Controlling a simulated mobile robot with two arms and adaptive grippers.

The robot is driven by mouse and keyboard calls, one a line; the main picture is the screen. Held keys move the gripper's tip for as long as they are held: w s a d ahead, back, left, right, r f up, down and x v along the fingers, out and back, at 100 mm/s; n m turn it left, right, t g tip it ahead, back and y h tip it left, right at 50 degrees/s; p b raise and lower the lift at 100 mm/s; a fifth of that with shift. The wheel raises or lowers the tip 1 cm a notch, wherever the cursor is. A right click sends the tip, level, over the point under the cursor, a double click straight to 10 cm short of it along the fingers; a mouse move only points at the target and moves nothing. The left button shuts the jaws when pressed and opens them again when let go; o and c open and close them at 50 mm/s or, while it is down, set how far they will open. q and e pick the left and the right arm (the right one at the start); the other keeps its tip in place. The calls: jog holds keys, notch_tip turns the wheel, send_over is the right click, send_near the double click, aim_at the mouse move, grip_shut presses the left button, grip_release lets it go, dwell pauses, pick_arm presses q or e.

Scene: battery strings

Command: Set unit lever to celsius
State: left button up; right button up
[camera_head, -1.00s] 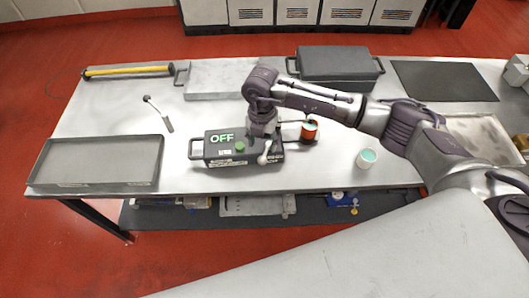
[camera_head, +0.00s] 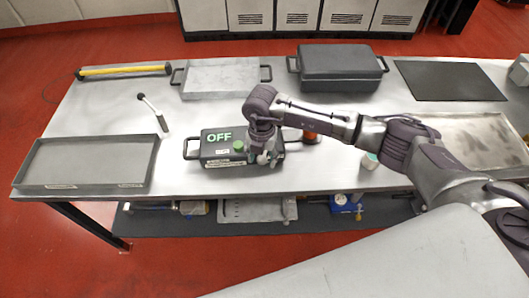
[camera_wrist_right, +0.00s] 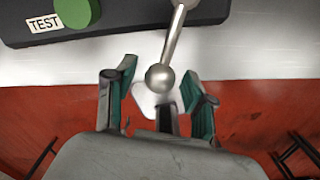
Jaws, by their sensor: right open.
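The dark instrument box (camera_head: 212,151) stands on the metal table, with a lit green OFF display (camera_head: 219,137) and a green button (camera_head: 239,146). In the right wrist view the button (camera_wrist_right: 76,11) is beside a TEST label (camera_wrist_right: 44,23). A silver lever (camera_wrist_right: 173,39) with a ball end (camera_wrist_right: 160,78) sticks out over the box's front edge. My right gripper (camera_head: 262,158) is over the right part of the box. In the right wrist view the gripper (camera_wrist_right: 158,98) is open, with the ball between or just ahead of its fingers; contact is unclear.
A red-orange spool (camera_head: 310,137) and a pale cup (camera_head: 369,161) stand to the right, partly behind my arm. A lidded dark case (camera_head: 340,68) stands at the back.

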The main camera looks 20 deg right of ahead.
grip_shut()
jog(key=shift+s+d+n+b, duration=0.2)
jog(key=shift+d+n, duration=0.2)
jog(key=shift+n, duration=0.25)
jog(key=shift+s+d+n+b, duration=0.2)
jog(key=shift+d+n, duration=0.15)
jog(key=shift+n, duration=0.3)
jog(key=shift+s+d+n+b, duration=0.2)
jog(key=shift+d+n+b, duration=0.45)
jog(key=shift+n, duration=0.65)
jog(key=shift+d, duration=0.15)
